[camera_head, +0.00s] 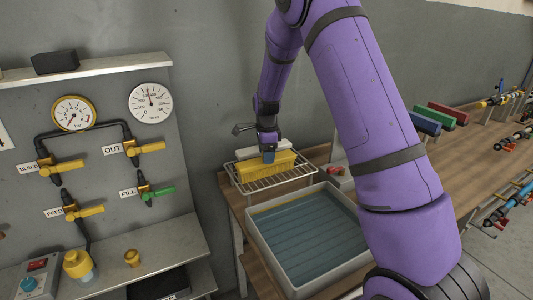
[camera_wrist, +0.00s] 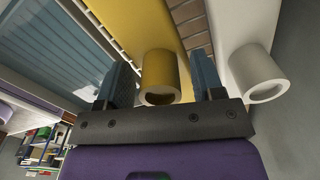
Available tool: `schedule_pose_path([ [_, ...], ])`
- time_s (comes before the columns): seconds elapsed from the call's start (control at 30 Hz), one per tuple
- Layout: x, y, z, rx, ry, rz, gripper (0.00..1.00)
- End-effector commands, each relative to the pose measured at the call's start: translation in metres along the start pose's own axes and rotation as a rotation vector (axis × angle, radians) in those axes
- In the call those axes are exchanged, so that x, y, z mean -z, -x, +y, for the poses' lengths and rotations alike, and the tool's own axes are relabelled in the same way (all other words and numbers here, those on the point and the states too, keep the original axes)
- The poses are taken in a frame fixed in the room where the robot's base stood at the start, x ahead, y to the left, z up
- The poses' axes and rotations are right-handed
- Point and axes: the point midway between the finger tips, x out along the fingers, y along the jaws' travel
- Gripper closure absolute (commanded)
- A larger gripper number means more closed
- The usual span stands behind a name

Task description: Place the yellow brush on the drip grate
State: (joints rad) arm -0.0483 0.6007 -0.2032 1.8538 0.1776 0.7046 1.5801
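The yellow brush (camera_head: 266,170) lies on the wire drip grate (camera_head: 291,184) by the wall, its long yellow block spanning the grate. In the wrist view the brush (camera_wrist: 146,30) shows its block at the top and its short round handle (camera_wrist: 160,76) pointing toward my gripper. My gripper (camera_head: 268,156) is right above the brush. Its two blue-grey fingers (camera_wrist: 164,78) stand on either side of the handle, with a visible gap at the right, so it looks open around it. Contact at the left finger is unclear.
A grey basin of water (camera_head: 304,229) stands in front of the grate. A white tubular thing (camera_wrist: 257,72) lies beside the brush in the wrist view. The gauge and valve panel (camera_head: 100,130) is at the left. Blue, green and red blocks (camera_head: 440,115) stand on the wooden bench.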

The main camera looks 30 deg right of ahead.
Motion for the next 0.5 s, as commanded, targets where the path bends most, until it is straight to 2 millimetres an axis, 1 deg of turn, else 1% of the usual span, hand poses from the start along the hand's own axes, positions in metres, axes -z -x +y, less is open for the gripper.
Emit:
schedule_pose_path([
  [0.27,0.000,0.002,0.000,0.001,0.000,0.000,0.39],
  [0.37,0.000,0.010,-0.001,0.003,0.000,0.000,0.39],
  [0.5,0.000,0.032,-0.001,0.004,0.001,-0.001,0.39],
])
